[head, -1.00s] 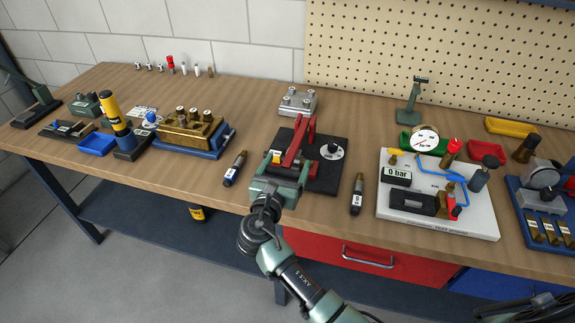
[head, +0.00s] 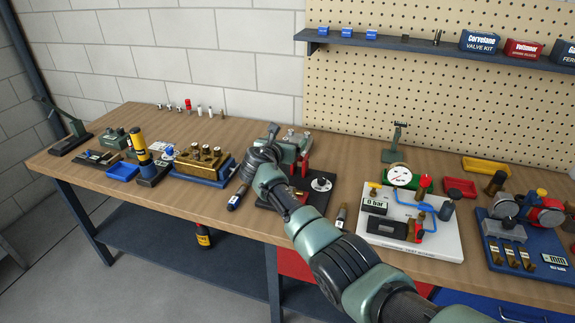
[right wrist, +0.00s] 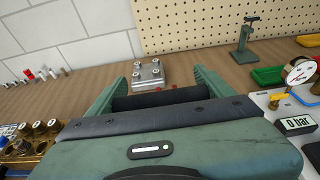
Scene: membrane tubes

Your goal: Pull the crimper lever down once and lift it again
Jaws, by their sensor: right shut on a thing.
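The crimper stands at the middle of the bench, with a black base plate (head: 318,203) and a red lever (head: 306,165), mostly hidden behind my right gripper and arm. My right gripper (head: 292,147) is above the base, shut on the lever's handle. In the right wrist view, a dark bar (right wrist: 150,100), apparently that handle, lies across between the two green fingers. Small red parts show just beyond it. The lever's exact angle is hard to see. My left gripper is not in view.
Right of the crimper stands a white gauge board (head: 445,240). Left of it are a brass block on a blue base (head: 205,165) and a dark tube (head: 238,197). A silver block (right wrist: 148,74) lies behind the crimper. A shelf (head: 400,45) hangs on the pegboard.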

